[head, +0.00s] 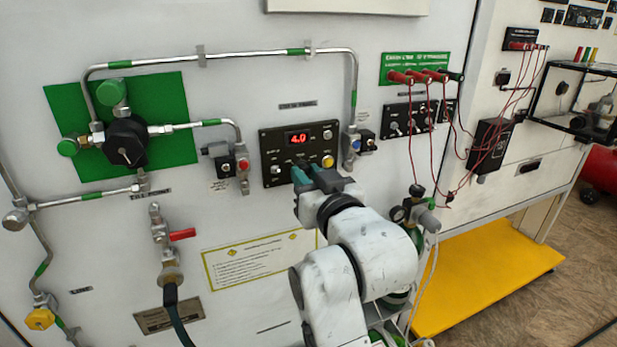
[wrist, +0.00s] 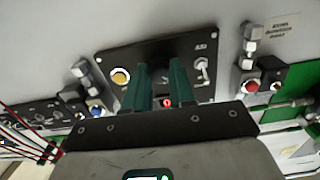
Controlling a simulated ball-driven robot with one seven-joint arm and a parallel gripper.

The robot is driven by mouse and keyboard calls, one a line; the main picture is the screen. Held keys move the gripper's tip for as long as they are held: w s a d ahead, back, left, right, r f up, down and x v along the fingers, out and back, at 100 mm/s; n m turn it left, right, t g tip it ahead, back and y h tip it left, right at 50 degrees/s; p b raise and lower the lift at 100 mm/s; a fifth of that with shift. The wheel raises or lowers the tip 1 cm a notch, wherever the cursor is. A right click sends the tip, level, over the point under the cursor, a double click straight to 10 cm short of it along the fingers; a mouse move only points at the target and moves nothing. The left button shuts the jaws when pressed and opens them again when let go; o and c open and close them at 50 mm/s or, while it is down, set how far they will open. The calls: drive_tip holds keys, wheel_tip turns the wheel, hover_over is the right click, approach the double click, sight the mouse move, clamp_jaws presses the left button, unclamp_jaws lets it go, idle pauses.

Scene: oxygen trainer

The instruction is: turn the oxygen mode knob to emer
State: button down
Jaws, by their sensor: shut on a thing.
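The black oxygen panel (head: 268,157) is on the wall at the middle of the head view, with a red display (head: 298,138) reading 4.0. My gripper (head: 306,171) is at its lower edge, its teal fingers against the panel face. In the wrist view the panel (wrist: 118,60) appears upside down, and my gripper (wrist: 160,72) has a finger on each side of a dark knob. The knob is mostly hidden by the fingers, so its pointing direction and marks cannot be read. A red display digit shows between the fingers.
A yellow knob (head: 327,160) is just right of my gripper, and a toggle switch (head: 276,170) is to its left. Valves with a red knob (head: 243,165) and a blue knob (head: 355,144) flank the panel. A gauge regulator (head: 410,212) stands right of my arm.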

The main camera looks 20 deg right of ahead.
drive_tip(key=m+b, duration=0.7)
drive_tip(key=m, duration=1.4)
drive_tip(key=shift+m, duration=0.4)
idle(0.3)
drive_tip(key=c, duration=0.9)
unclamp_jaws()
drive_tip(key=shift+r, duration=0.1)
drive_tip(key=shift+c, duration=0.2)
